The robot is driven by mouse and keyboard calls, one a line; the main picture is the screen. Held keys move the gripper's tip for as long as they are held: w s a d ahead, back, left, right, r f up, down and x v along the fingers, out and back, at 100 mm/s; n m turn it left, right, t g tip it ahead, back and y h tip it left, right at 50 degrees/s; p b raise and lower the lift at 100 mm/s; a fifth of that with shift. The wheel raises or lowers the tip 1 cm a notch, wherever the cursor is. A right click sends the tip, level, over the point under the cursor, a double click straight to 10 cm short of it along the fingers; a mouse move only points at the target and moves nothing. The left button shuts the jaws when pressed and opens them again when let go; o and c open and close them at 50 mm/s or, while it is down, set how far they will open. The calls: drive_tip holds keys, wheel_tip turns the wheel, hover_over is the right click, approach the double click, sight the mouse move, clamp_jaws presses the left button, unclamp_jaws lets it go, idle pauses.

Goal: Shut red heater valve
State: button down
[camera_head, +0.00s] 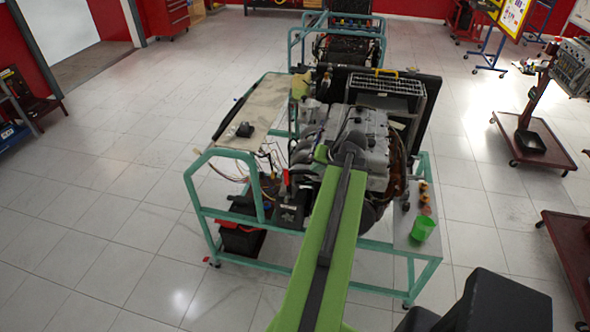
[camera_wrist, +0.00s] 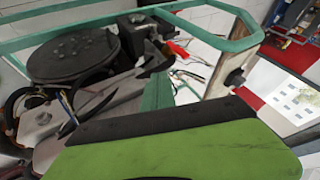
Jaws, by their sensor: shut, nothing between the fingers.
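A small red lever (camera_wrist: 178,48), which looks like the red heater valve, shows in the wrist view beside black fittings and a round black part. In the head view a small red piece (camera_head: 285,178) stands at the engine's left front; I cannot tell if it is the same part. My green arm reaches over the engine (camera_head: 365,140), hiding part of it. My gripper (camera_wrist: 165,120) fills the lower wrist view as a green body with a black edge. It is shut and empty, apart from the red lever. Its fingertips are not clear in the head view.
A teal frame (camera_head: 230,215) surrounds the engine, with its bars close by in the wrist view. Loose wires hang at the left. A green cup (camera_head: 423,228) stands on the right shelf. A dark red cart (camera_head: 545,145) stands at right. The floor at left is clear.

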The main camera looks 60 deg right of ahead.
drive_tip(key=b, duration=0.8)
approach(286, 177)
drive_tip(key=d+f, duration=0.1)
drive_tip(key=f, duration=0.1)
drive_tip(key=w+d+f, duration=0.1)
drive_tip(key=d+f, duration=0.1)
drive_tip(key=shift+f, duration=0.15)
drive_tip(key=shift+w+a, duration=0.2)
drive_tip(key=shift+w, duration=0.35)
